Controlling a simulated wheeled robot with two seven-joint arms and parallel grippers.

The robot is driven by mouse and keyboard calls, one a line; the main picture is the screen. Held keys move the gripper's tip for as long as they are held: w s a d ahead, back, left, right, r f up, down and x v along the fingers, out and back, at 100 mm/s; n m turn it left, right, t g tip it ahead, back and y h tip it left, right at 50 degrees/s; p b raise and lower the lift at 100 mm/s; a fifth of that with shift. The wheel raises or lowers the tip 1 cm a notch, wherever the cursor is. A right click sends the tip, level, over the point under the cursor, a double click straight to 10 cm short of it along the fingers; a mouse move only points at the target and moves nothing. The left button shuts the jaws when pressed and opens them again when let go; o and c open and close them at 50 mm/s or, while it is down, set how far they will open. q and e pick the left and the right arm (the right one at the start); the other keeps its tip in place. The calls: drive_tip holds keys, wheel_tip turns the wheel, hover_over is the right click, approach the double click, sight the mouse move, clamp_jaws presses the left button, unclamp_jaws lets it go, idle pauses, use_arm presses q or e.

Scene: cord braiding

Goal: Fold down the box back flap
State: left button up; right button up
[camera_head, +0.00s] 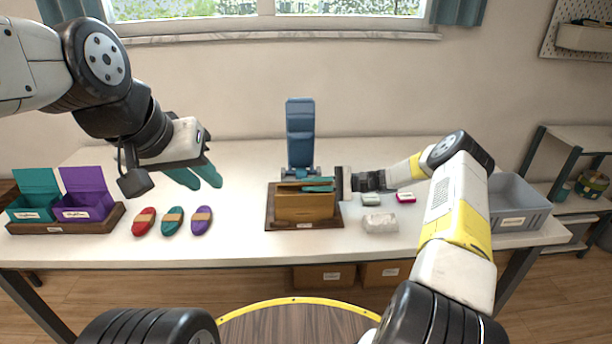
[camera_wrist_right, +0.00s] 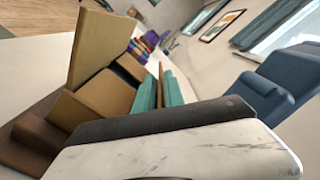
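A small brown cardboard box (camera_head: 303,207) stands on a dark wooden board (camera_head: 272,222) at the middle of the table. In the right wrist view the box (camera_wrist_right: 100,97) shows raised flaps, one tall flap (camera_wrist_right: 98,45) standing up. My right gripper (camera_head: 318,185) reaches in from the right, its teal fingers over the box's back edge. In its wrist view the teal fingers (camera_wrist_right: 160,92) lie beside a thin upright flap edge; whether they pinch it is unclear. My left gripper (camera_head: 197,176) hangs empty above the table at the left, its teal fingers apart.
Red (camera_head: 144,221), teal (camera_head: 172,220) and purple (camera_head: 202,219) cord bundles lie left of the box. Teal and purple open boxes (camera_head: 84,197) stand far left. A blue stand (camera_head: 300,135) rises behind the box. A white packet (camera_head: 380,223) and grey bin (camera_head: 520,208) are right.

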drive_tip(key=shift+a, duration=0.4)
clamp_jaws()
drive_tip(key=shift+s+f+n, duration=0.15)
drive_tip(key=shift+f+n, duration=0.15)
drive_tip(key=shift+n, duration=0.4)
unclamp_jaws()
drive_tip(key=shift+d, duration=0.15)
drive_tip(key=d, duration=1.1)
drive_tip(key=shift+d, duration=0.4)
